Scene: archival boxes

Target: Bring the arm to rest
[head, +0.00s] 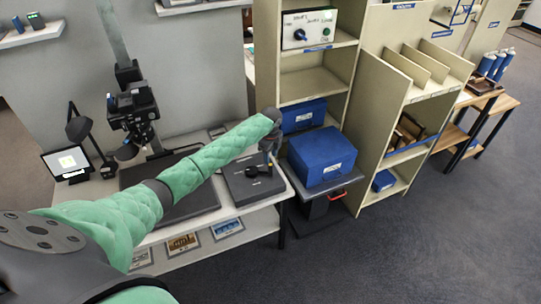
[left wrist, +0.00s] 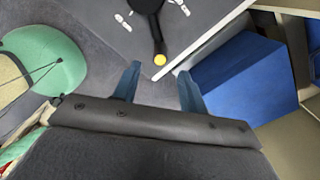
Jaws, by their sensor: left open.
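My left arm, in a green cover, reaches across the head view from the lower left to the bench. My left gripper (head: 269,152) is at its end, pointing down over the dark grey board at the bench's right end. In the left wrist view the two blue-grey fingers of the gripper (left wrist: 158,72) stand apart with nothing between them. My right gripper is in neither view.
The white bench (head: 215,214) also carries a camera stand (head: 137,110) and a small screen (head: 68,162). A blue box (head: 322,157) sits on a low stand right of the gripper, before beige shelving (head: 311,86). Open carpet lies at the lower right.

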